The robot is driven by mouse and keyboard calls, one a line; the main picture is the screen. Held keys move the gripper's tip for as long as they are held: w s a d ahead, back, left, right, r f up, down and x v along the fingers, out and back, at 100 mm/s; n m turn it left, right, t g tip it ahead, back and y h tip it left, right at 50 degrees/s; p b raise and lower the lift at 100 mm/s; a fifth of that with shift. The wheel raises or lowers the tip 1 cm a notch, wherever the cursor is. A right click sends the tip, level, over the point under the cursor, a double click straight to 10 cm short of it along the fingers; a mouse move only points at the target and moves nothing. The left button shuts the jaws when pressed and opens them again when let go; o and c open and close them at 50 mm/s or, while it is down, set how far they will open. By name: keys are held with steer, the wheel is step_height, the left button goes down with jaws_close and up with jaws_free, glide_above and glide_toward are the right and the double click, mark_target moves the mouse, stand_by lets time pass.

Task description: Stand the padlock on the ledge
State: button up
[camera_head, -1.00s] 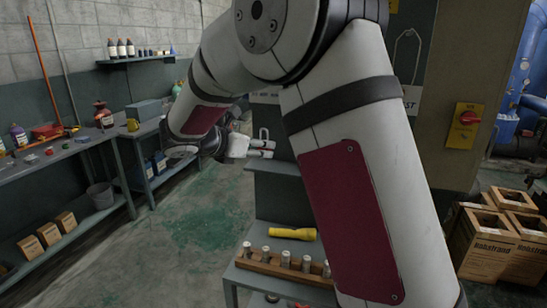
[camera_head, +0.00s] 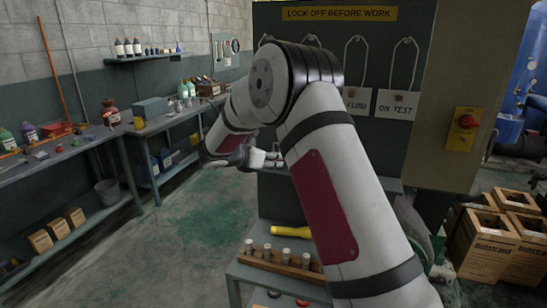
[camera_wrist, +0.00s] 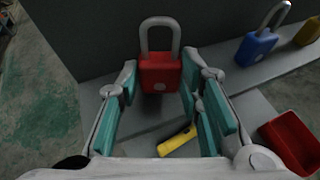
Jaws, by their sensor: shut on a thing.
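In the wrist view, a red padlock (camera_wrist: 160,74) stands upright between the teal-padded fingers of my gripper (camera_wrist: 160,78), its grey shackle up. My gripper is shut on its body. The grey ledge (camera_wrist: 240,78) runs along the dark panel beneath and to the right of it. I cannot tell whether the padlock's base touches the ledge. In the head view, my gripper (camera_head: 268,158) is at the ledge's left part, and my arm hides much of the ledge (camera_head: 390,185). The padlock is not clear there.
A blue padlock (camera_wrist: 256,46) and a yellow one (camera_wrist: 308,31) stand farther right on the ledge. Below are a yellow torch (camera_head: 297,232), also in the wrist view (camera_wrist: 177,141), and a red open bin (camera_wrist: 291,142). Tags hang on the panel (camera_head: 330,60) above.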

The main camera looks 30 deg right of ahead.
steer(key=shift+d+f, duration=0.15)
steer(key=o, duration=1)
steer(key=shift+f, duration=0.1)
